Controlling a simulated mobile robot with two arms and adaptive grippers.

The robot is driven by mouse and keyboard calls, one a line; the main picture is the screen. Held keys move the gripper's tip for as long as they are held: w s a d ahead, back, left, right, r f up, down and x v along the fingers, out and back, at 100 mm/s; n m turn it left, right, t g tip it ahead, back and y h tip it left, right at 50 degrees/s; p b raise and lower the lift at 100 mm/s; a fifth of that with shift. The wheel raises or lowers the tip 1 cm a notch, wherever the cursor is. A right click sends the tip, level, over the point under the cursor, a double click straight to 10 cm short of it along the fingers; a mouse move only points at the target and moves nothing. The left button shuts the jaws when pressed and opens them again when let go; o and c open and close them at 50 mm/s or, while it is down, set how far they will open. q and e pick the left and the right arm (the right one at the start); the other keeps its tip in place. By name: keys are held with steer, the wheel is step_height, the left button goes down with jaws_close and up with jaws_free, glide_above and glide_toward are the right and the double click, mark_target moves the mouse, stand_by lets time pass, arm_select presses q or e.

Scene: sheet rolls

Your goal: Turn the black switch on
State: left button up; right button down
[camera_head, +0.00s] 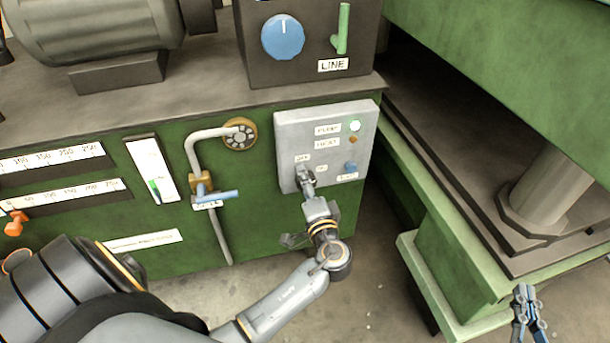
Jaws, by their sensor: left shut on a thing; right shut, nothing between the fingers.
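The grey control box (330,110) is on the front of the green machine. My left gripper (304,180) is at the lower left of its face, shut on the black switch, which is mostly hidden behind the fingers. A label above the gripper seems to read OFF, and another to its right seems to read ON. The switch's exact angle cannot be told. My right gripper (526,300) is shut and empty at the lower right, away from the box.
A small amber lamp (352,140) and a blue button (351,166) are on the box's right side. A blue-handled valve (217,196) and pipe are to the left. A blue dial (283,37) and green lever (342,28) are above. A green press frame (455,245) stands at right.

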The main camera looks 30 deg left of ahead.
arm_select(q)
steer(key=m+p, duration=0.2)
steer(key=shift+r+m, duration=0.25)
steer(key=shift+m, duration=0.15)
steer(key=m+p, duration=0.2)
steer(key=shift+m+p, duration=0.4)
steer(key=shift+w+m+p, duration=0.1)
steer(key=shift+m+p, duration=0.3)
steer(key=shift+m, duration=0.1)
arm_select(e)
steer(key=s+d+f+g+h, duration=0.1)
steer(key=s+d+f+g, duration=0.2)
steer(key=s+f+g, duration=0.3)
steer(key=s+d+f+g+h, duration=0.2)
steer(key=s+d+f+g, duration=0.1)
steer(key=s+f+g, duration=0.4)
steer(key=s, duration=0.3)
steer(key=shift+s+d+m+h, duration=0.25)
steer(key=shift+m+h, duration=0.05)
arm_select(q)
steer(key=shift+f, duration=0.1)
steer(key=o, duration=1.1)
steer(key=shift+o, duration=0.3)
